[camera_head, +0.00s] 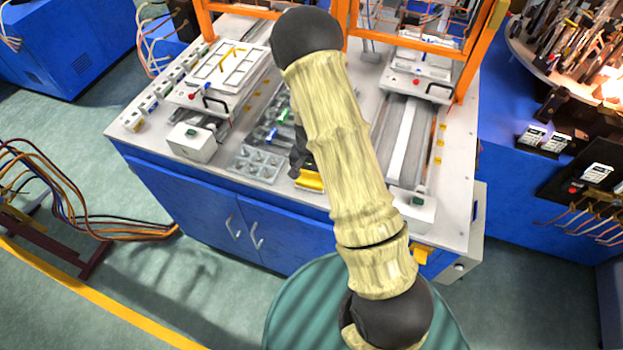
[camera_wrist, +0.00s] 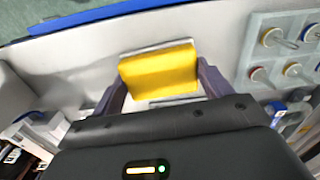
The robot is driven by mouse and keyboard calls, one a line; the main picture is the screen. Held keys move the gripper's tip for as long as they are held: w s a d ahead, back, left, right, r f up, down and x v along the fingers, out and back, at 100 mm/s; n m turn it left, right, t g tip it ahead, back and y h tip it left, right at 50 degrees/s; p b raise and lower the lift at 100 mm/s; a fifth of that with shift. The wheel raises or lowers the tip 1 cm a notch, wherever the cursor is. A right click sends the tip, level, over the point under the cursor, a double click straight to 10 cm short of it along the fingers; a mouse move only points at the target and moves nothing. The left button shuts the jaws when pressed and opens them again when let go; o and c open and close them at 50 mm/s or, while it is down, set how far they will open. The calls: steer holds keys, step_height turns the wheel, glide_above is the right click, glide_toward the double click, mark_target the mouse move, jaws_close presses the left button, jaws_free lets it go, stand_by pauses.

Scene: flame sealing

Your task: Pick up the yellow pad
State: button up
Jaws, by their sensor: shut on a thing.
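The yellow pad (camera_wrist: 160,70) is a block with a pale strip along its far edge, in the middle of the wrist view. My gripper (camera_wrist: 162,82) is shut on it, with one dark finger at each side. In the head view the pad (camera_head: 310,181) shows as a small yellow patch near the front edge of the white worktop (camera_head: 228,178). My arm hides most of the gripper there. I cannot tell whether the pad touches the worktop or is slightly above it.
A grey tray (camera_head: 254,164) with several round pieces lies left of the pad; it also shows in the wrist view (camera_wrist: 255,45). A white box (camera_head: 192,142) stands further left. A grey rail (camera_head: 400,150) lies right of my arm. An orange frame (camera_head: 340,22) stands behind.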

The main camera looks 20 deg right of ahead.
mark_target(311, 177)
step_height(311, 177, up, 10)
steer(key=b, duration=0.2)
steer(key=shift+b, duration=0.3)
stand_by(0.5)
steer(key=o, duration=0.4)
steer(key=shift+c, duration=1.4)
steer(key=shift+a, duration=0.1)
